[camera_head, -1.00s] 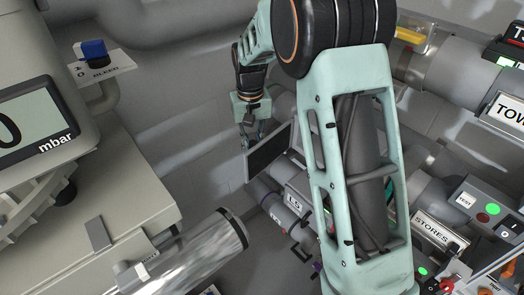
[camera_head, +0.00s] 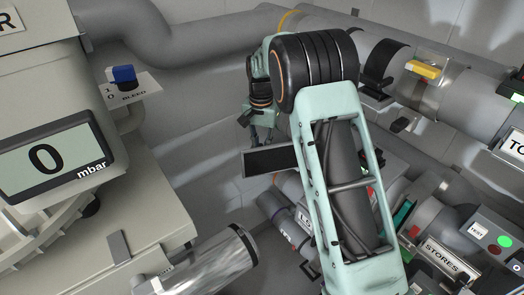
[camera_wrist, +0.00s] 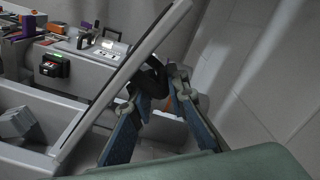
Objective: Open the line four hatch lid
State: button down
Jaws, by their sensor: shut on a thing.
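A flat lid with a dark face and a thin pale rim (camera_head: 270,161) stands out beside my arm in the head view. In the wrist view the lid (camera_wrist: 118,84) shows nearly edge-on as a pale slanting plate. A black curved handle (camera_wrist: 154,77) sticks out from its side. My gripper (camera_head: 262,139) is just above the lid in the head view. In the wrist view my gripper (camera_wrist: 168,84) is shut on the handle, its two blue-grey fingers either side of it. The hatch opening is not clearly seen, and no line number can be read on the lid.
A grey cabinet with a mbar display (camera_head: 50,157) and a blue bleed valve (camera_head: 123,75) stands left. Pipes and a STORES label (camera_head: 449,260) are right. An open pale bin holds a grey block (camera_wrist: 17,122).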

jog(key=shift+a, duration=0.4)
jog(key=c, duration=2)
grip_release()
jog(key=shift+a, duration=0.1)
jog(key=shift+d, duration=0.25)
jog(key=shift+r, duration=0.15)
notch_tip(320, 180, up, 12)
jog(key=shift+f, duration=0.1)
